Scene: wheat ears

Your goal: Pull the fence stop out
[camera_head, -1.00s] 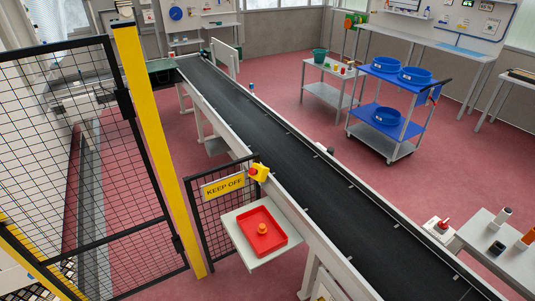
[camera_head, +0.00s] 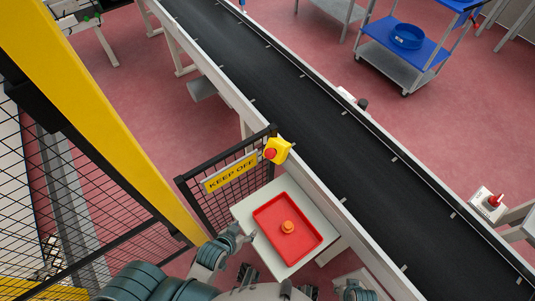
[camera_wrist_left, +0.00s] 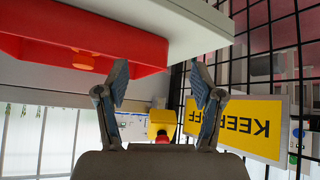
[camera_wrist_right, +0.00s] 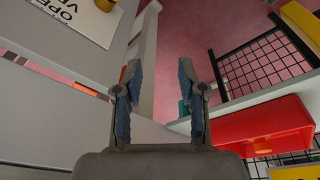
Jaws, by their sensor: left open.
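The fence stop is a yellow box (camera_head: 280,148) with a red button (camera_head: 270,154), at the top corner of the low black mesh fence beside the KEEP OFF sign (camera_head: 230,172). In the left wrist view the box (camera_wrist_left: 162,120) appears upside down between and beyond the fingers, its red button partly hidden by the gripper body. My left gripper (camera_head: 243,236) is open and empty, below and left of the stop in the head view, apart from it. My right gripper (camera_wrist_right: 160,78) is open and empty in its wrist view; in the head view it is only partly seen at the bottom edge.
A red tray (camera_head: 262,212) holding an orange knob-like piece (camera_head: 288,227) lies on a pale table (camera_head: 243,211) near the left gripper. A black conveyor (camera_head: 300,90) runs behind the stop. A yellow post (camera_head: 95,110) and mesh fence stand left. Another red-topped device (camera_head: 494,201) is at right.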

